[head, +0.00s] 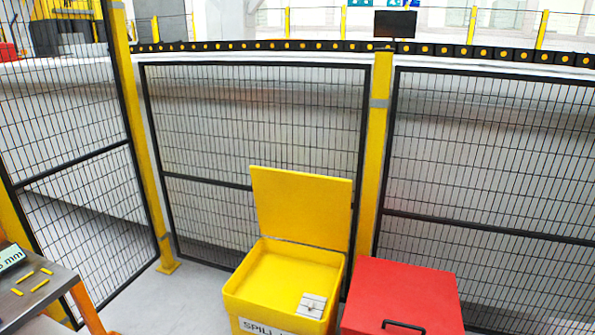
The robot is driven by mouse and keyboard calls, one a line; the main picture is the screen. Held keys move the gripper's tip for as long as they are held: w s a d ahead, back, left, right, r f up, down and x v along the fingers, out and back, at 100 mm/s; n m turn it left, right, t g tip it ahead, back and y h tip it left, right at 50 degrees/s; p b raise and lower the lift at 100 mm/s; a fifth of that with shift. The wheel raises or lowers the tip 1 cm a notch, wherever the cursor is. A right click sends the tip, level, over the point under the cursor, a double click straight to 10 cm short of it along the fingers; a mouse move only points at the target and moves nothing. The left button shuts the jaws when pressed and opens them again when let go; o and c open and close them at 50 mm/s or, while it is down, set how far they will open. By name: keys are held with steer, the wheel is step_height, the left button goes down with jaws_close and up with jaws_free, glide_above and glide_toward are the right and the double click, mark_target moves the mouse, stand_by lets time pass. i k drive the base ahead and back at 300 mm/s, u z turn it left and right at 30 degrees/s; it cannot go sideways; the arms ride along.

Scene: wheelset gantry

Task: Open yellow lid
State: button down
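The yellow lid (302,207) stands raised, nearly upright and tilted slightly back, at the rear edge of the yellow spill box (236,297). The box's open top shows its yellow inside, with a small pale plate-like item (311,306) at the front right. My gripper is not in view.
A red box with a closed lid (405,293) and a black handle stands right beside the yellow box. Black mesh fencing with yellow posts (378,130) runs behind both. A metal table (30,285) with small yellow pieces is at the lower left. Grey floor lies between.

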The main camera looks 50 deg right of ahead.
mark_target(314, 209)
steer(key=z, duration=0.05)
steer(key=i, duration=1)
